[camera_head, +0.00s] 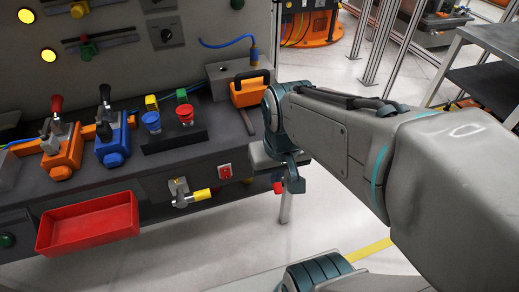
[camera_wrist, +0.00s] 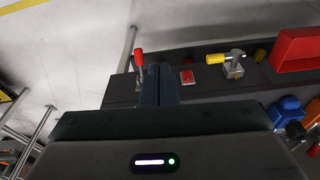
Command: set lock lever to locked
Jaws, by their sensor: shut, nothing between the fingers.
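Two small levers sit on the bench's front face; no label shows which is the lock lever. One has a yellow grip (camera_head: 194,196) on a metal mount, its handle lying roughly sideways; it also shows in the wrist view (camera_wrist: 218,58). The other has a red grip (camera_wrist: 139,57) and stands just left of my fingers in the wrist view; only its red end (camera_head: 278,187) shows beside my gripper in the head view. My gripper (camera_head: 292,180) is shut and empty at the bench's right end. In the wrist view its fingers (camera_wrist: 158,82) partly hide the red-gripped lever's base.
A red rocker switch (camera_head: 225,171) sits between the levers. A red bin (camera_head: 88,224) hangs at the front left. Orange and blue lever units (camera_head: 113,145), push buttons (camera_head: 184,115) and an orange-handled box (camera_head: 249,90) stand on top. The floor before the bench is clear.

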